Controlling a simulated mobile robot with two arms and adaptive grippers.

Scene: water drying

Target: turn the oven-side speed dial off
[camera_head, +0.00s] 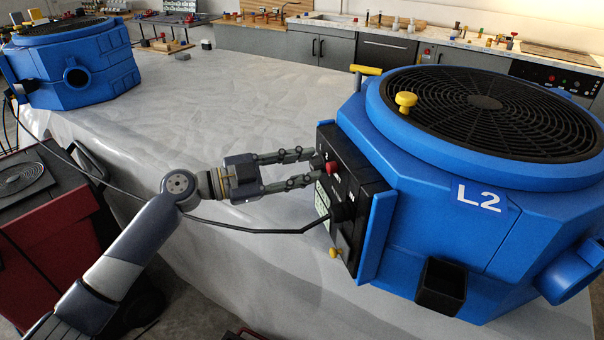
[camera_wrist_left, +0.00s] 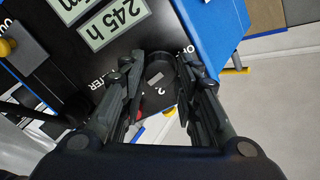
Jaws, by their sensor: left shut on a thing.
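The blue drying unit marked L2 (camera_head: 430,190) stands at the right with a black control panel (camera_head: 367,180) on its left face. My left gripper (camera_head: 313,167) reaches the upper panel from the left, its fingers apart around the speed dial. The black dial (camera_wrist_left: 157,76) shows between the fingertips in the left wrist view, with the mark "2" beside it. A red knob (camera_head: 331,168) sits close to the fingers in the head view. The fingers cover most of the dial's sides, so its exact setting is hard to read. My right gripper is not in view.
A black cable plugs into the panel below the gripper. A yellow knob (camera_head: 333,253) is lower on the panel. Grey display labels (camera_wrist_left: 113,24) show in the wrist view. Another blue unit (camera_head: 80,65) stands far left. The grey surface between is mostly clear.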

